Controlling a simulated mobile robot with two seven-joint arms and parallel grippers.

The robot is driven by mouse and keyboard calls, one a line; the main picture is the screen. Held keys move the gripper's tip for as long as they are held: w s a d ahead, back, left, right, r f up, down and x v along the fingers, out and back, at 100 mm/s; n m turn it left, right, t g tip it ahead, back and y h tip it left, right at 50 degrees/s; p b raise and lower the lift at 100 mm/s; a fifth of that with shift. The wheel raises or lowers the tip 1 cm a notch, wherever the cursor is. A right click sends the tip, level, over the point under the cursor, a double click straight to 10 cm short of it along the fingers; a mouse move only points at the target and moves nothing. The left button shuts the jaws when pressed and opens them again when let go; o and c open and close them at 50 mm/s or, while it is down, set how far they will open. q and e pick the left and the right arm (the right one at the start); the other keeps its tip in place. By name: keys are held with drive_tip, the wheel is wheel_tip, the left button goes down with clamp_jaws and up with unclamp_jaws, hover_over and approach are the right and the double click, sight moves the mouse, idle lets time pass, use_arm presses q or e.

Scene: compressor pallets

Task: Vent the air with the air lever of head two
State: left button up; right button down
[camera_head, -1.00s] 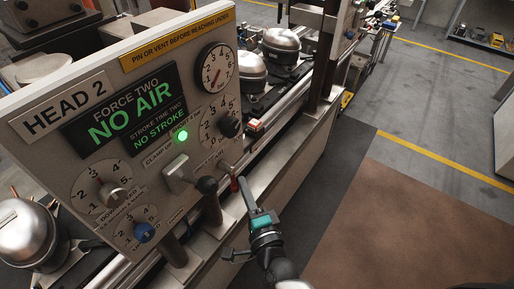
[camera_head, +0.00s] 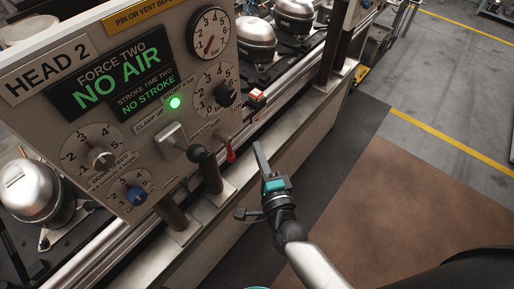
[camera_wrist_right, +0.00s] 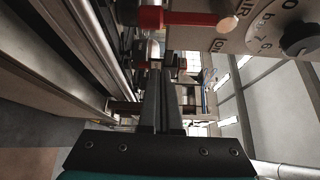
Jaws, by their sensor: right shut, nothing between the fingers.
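The head two panel (camera_head: 150,60) fills the left of the head view. Its screen (camera_head: 110,75) reads "FORCE TWO NO AIR" and "NO STROKE". The pressure gauge (camera_head: 211,34) has its red needle towards the low end. The red air lever (camera_head: 230,154) hangs down at the panel's lower right edge. It also shows at the top of the right wrist view (camera_wrist_right: 185,18). My right gripper (camera_head: 258,145) is shut and empty, just right of the lever and apart from it. Its closed fingers also show in the wrist view (camera_wrist_right: 160,70).
A green lamp (camera_head: 175,102) is lit. Silver compressors (camera_head: 256,40) stand on the line behind. The floor at right is free.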

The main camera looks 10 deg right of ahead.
use_arm(q)
drive_tip(key=shift+d+f+b, duration=0.1)
drive_tip(key=shift+f+b, duration=0.3)
drive_tip(key=shift+f, duration=0.1)
use_arm(e)
drive_tip(key=s, duration=0.9)
drive_tip(key=shift+a, duration=0.15)
